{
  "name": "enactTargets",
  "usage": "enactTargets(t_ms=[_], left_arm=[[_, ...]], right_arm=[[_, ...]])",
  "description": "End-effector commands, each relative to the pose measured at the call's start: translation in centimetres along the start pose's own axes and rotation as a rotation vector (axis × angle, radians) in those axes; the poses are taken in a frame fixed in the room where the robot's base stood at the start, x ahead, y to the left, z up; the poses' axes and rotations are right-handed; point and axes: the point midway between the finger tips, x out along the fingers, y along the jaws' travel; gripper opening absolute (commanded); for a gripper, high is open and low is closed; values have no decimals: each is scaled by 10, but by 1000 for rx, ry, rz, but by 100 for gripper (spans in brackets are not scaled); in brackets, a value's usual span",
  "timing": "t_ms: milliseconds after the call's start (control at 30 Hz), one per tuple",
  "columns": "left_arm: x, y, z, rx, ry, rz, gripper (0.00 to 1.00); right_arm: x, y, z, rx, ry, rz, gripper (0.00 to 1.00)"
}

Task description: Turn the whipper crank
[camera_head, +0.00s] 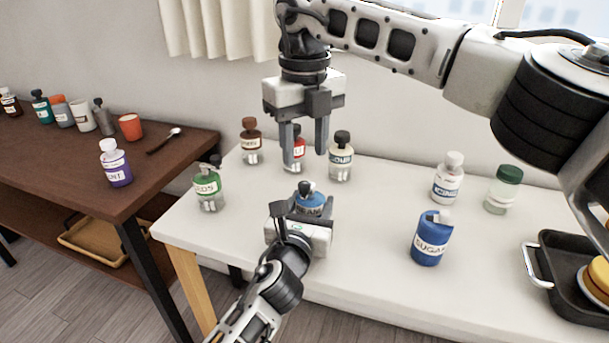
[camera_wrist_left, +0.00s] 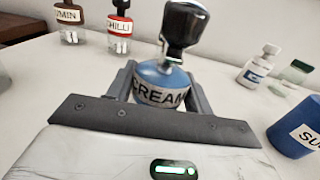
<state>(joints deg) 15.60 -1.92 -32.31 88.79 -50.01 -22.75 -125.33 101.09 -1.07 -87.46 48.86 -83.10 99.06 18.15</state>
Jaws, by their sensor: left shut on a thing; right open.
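The cream whipper (camera_head: 311,201) is a blue bottle with a CREAM label, standing on the white table. Its blue body and label show large in the left wrist view (camera_wrist_left: 162,88). A black and grey crank top (camera_wrist_left: 185,30) rises above the body; it shows small in the head view (camera_head: 306,187). My left gripper (camera_head: 305,209) is shut around the whipper's body from the near side, one finger on each side. My right gripper (camera_head: 304,148) is open and empty, pointing down above and behind the whipper, with its fingers in front of the chili bottle (camera_head: 299,158).
Bottles stand close by: green-labelled (camera_head: 209,188), brown-capped (camera_head: 251,143), dark-capped (camera_head: 341,157). A blue sugar container (camera_head: 430,240), white bottle (camera_head: 447,180) and green-lidded jar (camera_head: 503,190) stand right. A dark tray (camera_head: 556,285) is far right. The table between whipper and sugar is clear.

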Motion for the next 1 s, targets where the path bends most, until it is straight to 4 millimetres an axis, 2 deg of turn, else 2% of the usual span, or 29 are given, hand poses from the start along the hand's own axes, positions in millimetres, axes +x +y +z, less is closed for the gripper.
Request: enactTargets(t_ms=[100, 300, 500, 733, 767, 900, 1000], left_arm=[[0, 0, 0, 0, 0, 0, 26], [0, 0, 0, 0, 0, 0, 26], [0, 0, 0, 0, 1, 0, 26], [0, 0, 0, 0, 1, 0, 26], [0, 0, 0, 0, 1, 0, 26], [0, 0, 0, 0, 1, 0, 26], [0, 0, 0, 0, 1, 0, 26]], right_arm=[[25, 0, 0, -1, 2, 2, 43], [53, 0, 0, -1, 2, 1, 43], [63, 0, 0, -1, -1, 1, 43], [63, 0, 0, -1, -1, 0, 43], [63, 0, 0, -1, -1, 0, 38], [63, 0, 0, -2, -1, 0, 0], [63, 0, 0, -1, -1, 0, 0]])
